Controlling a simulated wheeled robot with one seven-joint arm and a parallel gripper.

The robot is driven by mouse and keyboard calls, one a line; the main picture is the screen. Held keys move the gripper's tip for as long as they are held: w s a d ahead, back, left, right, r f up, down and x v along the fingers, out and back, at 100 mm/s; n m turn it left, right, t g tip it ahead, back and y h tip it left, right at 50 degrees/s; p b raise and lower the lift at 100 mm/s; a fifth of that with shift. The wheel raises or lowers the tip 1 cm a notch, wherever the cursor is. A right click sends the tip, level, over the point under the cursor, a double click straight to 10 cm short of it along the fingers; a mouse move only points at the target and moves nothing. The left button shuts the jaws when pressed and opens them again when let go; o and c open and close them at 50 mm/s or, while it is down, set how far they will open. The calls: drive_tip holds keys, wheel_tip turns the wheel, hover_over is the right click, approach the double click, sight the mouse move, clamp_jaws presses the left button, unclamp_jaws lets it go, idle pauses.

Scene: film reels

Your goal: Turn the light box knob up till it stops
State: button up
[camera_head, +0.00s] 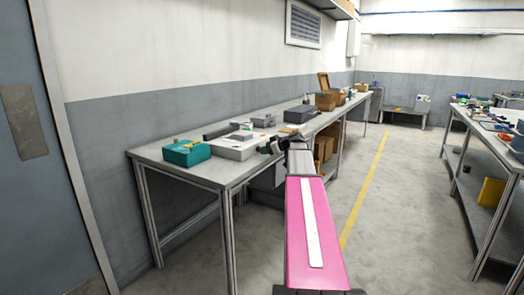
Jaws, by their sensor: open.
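A low grey box with a pale top (236,149), which looks like the light box, sits on the long workbench (205,174) along the left wall. Its knob is too small to make out or is hidden. My gripper (268,147) is at the front edge of the bench, just right of this box. It is small and dark in the view; its jaws are open, and I see nothing held in them. I cannot tell whether it touches the box. My pink arm reaches forward to it and hides part of the bench edge.
A teal box (187,152) stands left of the grey box. A dark grey case (299,114) and brown boxes (325,100) stand farther along. Another cluttered bench (490,125) is at the right. The floor between, with a yellow line (364,190), is clear.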

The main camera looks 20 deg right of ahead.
drive_tip(key=shift+x, duration=1.55)
drive_tip(key=c, duration=0.9)
drive_tip(key=shift+w+d+m+g+y, duration=0.1)
drive_tip(key=shift+m+g+y, duration=0.2)
drive_tip(key=shift+m+y, duration=0.35)
drive_tip(key=shift+c, duration=0.2)
drive_tip(key=shift+m+g+y, duration=0.25)
drive_tip(key=shift+m+g, duration=0.15)
drive_tip(key=shift+m, duration=0.55)
drive_tip(key=o, duration=0.9)
drive_tip(key=shift+o, duration=0.2)
